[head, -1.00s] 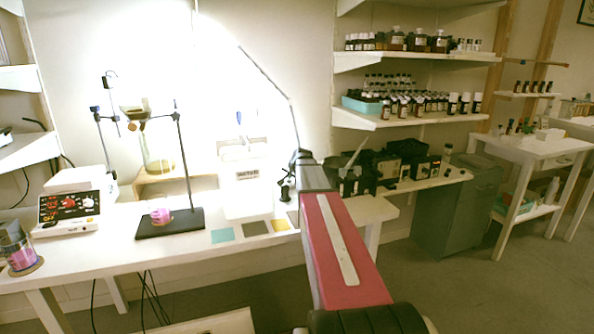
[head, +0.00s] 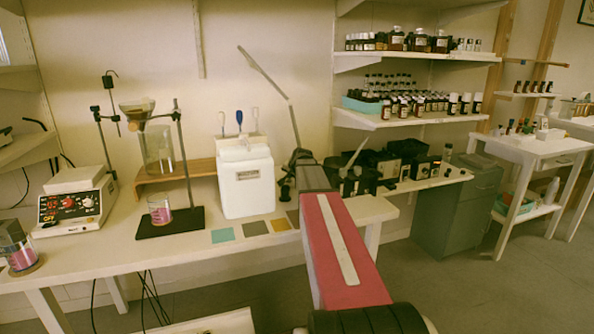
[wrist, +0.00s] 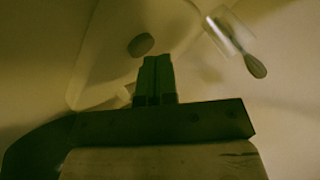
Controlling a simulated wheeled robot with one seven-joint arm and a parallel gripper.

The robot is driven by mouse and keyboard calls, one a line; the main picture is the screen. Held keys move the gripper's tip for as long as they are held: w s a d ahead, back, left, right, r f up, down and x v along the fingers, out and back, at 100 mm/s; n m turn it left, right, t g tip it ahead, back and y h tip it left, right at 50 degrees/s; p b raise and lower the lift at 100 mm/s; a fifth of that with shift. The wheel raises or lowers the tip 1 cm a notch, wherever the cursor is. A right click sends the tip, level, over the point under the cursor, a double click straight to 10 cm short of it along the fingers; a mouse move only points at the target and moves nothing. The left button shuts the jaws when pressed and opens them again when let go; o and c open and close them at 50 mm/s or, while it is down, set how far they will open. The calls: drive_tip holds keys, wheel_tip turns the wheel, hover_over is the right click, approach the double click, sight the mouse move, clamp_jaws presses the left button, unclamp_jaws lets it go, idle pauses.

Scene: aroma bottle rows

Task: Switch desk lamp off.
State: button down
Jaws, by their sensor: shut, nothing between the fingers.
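The desk lamp's thin jointed arm (head: 264,72) rises behind my arm in the head view and bends up to the left. No glow shows from it, and the wall and bench around it are dim. Its head is not clear to me, and its lower part is hidden behind my arm. In the wrist view my gripper (wrist: 155,62) is shut and empty. A pale surface with a dark oval spot (wrist: 141,45) lies just beyond the fingertips; I cannot tell whether they touch it or whether the spot is the lamp's switch.
A white container (head: 246,190) with upright tools stands left of my arm. A stand with glassware (head: 160,150) and a hotplate (head: 70,203) are further left on the bench. Shelves of bottles (head: 405,100) are at right. Colored squares (head: 223,235) lie along the front edge.

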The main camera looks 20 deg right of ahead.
sight(291, 180)
drive_tip(key=shift+s+d+r, duration=0.1)
drive_tip(key=shift+d+r, duration=0.05)
drive_tip(key=shift+r, duration=0.05)
drive_tip(key=shift+r, duration=3.1)
